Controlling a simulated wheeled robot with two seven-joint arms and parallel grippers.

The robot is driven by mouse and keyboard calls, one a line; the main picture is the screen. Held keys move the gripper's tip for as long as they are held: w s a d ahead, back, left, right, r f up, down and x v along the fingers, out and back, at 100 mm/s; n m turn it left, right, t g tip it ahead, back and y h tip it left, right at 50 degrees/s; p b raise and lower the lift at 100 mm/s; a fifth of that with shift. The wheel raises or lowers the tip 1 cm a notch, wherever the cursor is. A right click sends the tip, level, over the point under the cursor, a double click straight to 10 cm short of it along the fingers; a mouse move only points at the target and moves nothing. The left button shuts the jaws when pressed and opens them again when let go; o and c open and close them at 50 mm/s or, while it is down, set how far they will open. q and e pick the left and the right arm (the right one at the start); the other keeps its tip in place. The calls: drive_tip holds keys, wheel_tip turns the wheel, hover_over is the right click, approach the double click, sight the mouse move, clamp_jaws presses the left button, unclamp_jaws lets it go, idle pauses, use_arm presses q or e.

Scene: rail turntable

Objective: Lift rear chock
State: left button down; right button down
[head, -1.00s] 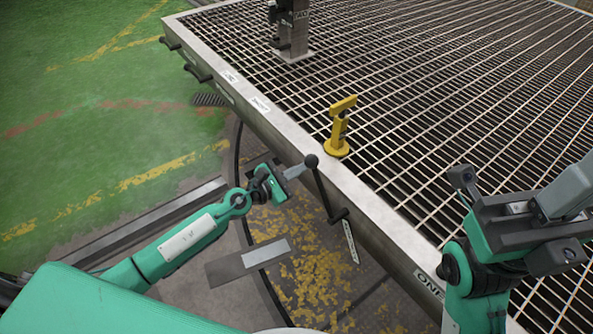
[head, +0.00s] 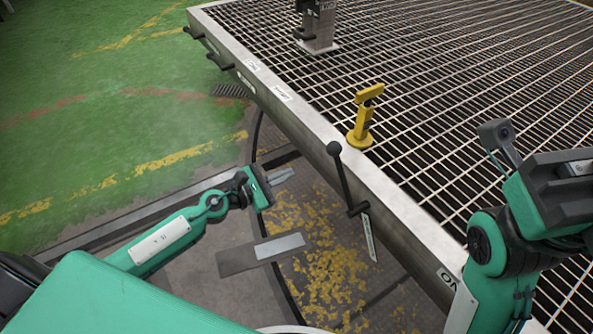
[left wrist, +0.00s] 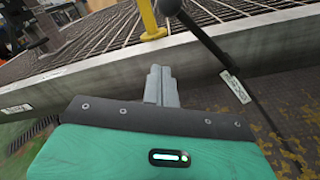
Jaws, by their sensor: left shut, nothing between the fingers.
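My left gripper (head: 281,177) is shut and empty. In the head view it is beside the turntable's edge, left of and apart from a dark lever with a ball knob (head: 334,148). In the left wrist view its closed fingers (left wrist: 161,86) point at the metal rim, with the lever (left wrist: 205,42) to their right. A yellow post with a round base (head: 361,125) stands on the grating near the rim; its lower part shows in the left wrist view (left wrist: 151,22). I cannot tell which part is the rear chock. My right gripper (head: 562,192) is at the right edge, fingertips not visible.
The turntable's metal rim (head: 300,132) runs diagonally, with small dark handles (head: 220,61) farther along its side. A grey post (head: 319,28) stands on the grating behind. A flat plate (head: 262,253) lies below. Green floor at left is open.

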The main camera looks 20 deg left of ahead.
use_arm(q)
drive_tip(key=shift+v, duration=0.75)
